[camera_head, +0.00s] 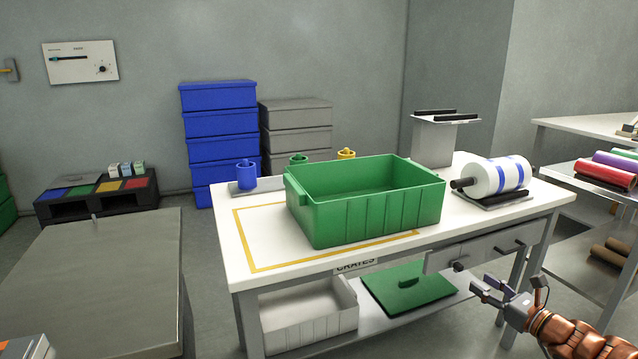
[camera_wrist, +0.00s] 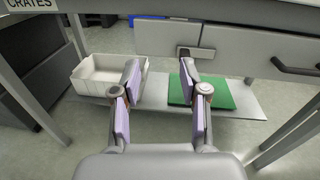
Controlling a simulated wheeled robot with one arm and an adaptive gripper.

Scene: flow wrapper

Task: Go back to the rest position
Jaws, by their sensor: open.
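My gripper (camera_head: 482,291) is at the lower right of the head view, in front of the white table's front right side. In the wrist view my gripper (camera_wrist: 160,82) is open, with its two fingers apart and nothing between them. It points at the table's lower shelf, below the drawers. It appears apart from the table and everything on it.
A green crate (camera_head: 340,215) stands on the white table (camera_head: 242,236). Below are a white bin (camera_head: 310,325) and a green lid (camera_head: 405,290) on the shelf. Drawers (camera_head: 485,248) face my gripper. A film roll (camera_head: 497,177) lies at the table's right. A rack (camera_head: 590,130) stands further right.

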